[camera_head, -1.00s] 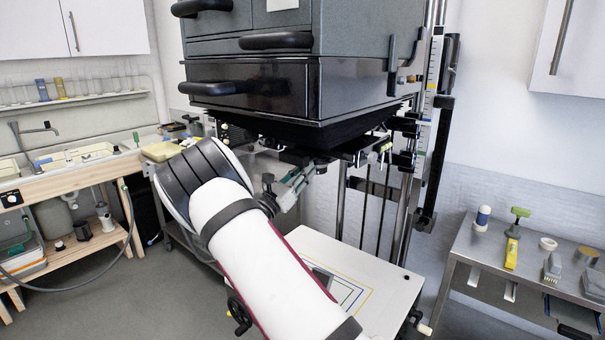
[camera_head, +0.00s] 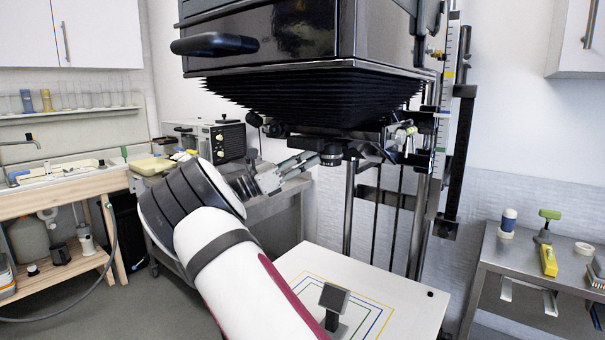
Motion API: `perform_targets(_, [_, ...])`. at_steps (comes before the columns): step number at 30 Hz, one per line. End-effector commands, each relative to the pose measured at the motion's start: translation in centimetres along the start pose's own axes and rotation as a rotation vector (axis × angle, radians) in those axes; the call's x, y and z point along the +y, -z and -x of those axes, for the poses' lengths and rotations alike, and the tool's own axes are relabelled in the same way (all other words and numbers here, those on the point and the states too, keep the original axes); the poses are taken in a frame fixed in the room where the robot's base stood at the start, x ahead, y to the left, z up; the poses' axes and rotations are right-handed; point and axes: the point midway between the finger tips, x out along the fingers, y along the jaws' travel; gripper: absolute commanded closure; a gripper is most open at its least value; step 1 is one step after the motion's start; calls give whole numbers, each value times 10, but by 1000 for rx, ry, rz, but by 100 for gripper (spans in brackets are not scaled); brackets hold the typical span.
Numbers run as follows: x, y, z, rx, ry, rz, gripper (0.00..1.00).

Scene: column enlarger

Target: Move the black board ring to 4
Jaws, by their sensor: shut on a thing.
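The black board ring (camera_head: 331,155) is a small dark ring under the lens board, below the black bellows (camera_head: 320,95) of the enlarger. Its markings are too small to read, so I cannot tell its setting. My gripper (camera_head: 314,160) reaches in from the left, its grey fingers shut on the ring's left side. The finger contact is small and partly hidden in the dark parts.
The white baseboard (camera_head: 410,295) with coloured frame lines lies below, with a small dark stand (camera_head: 334,302) on it. The column (camera_head: 447,90) stands at right. A steel side table (camera_head: 530,265) holds small tools. A wooden sink bench (camera_head: 60,190) is at left.

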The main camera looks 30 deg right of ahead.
Motion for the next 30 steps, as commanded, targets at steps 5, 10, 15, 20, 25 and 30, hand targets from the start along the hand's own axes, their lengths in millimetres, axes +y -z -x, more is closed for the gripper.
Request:
perform_targets(5, [6, 0, 0, -4, 52, 17, 100])
perform_targets(10, [8, -1, -1, -4, 81, 29, 100])
perform_targets(15, [8, -2, -1, -4, 90, 35, 100])
perform_targets(20, [8, -3, -1, -4, 91, 35, 100])
perform_targets(25, [8, -4, -2, -5, 90, 35, 100])
perform_targets(30, [8, -3, -1, -4, 91, 36, 60])
